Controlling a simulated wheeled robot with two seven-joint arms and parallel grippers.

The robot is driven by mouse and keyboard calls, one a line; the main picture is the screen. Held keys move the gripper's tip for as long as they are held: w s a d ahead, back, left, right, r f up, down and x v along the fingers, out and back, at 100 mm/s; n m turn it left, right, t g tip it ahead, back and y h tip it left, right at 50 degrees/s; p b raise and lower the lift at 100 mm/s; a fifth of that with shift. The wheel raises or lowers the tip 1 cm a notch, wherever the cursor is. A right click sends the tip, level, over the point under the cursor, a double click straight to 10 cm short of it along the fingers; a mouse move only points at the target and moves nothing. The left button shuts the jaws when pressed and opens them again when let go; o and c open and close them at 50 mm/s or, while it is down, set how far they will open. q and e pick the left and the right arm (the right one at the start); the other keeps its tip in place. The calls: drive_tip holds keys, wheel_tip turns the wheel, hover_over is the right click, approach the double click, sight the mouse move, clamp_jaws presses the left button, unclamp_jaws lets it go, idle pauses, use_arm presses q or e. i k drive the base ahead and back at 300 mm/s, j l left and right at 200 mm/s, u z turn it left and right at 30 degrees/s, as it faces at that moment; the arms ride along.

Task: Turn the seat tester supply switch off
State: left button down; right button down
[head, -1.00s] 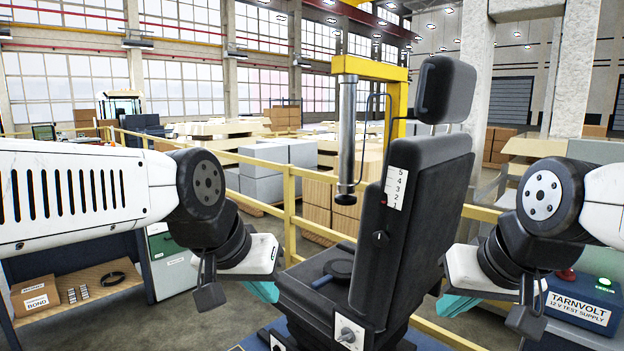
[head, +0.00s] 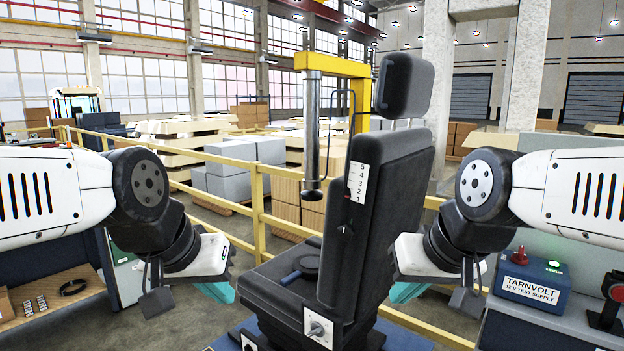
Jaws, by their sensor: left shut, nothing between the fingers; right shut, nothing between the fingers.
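A blue supply box (head: 531,284) labelled "TARNVOLT 12 V TEST SUPPLY" stands on a light bench top at the right. A red knob or lamp (head: 519,257) and a lit green part (head: 554,266) sit on its top; I cannot tell which is the switch. My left gripper (head: 218,291) is shut and empty, left of the black seat. My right gripper (head: 407,292) is shut and empty, right of the seat's backrest and left of the supply box, apart from it.
The black seat (head: 385,190) with headrest and numbered scale stands centrally on a blue base. A red-and-black device (head: 612,292) stands right of the supply box. A yellow railing (head: 257,205) runs behind. A wooden shelf (head: 60,295) with small parts is at the lower left.

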sight(519, 259)
drive_tip(key=z, duration=1.5)
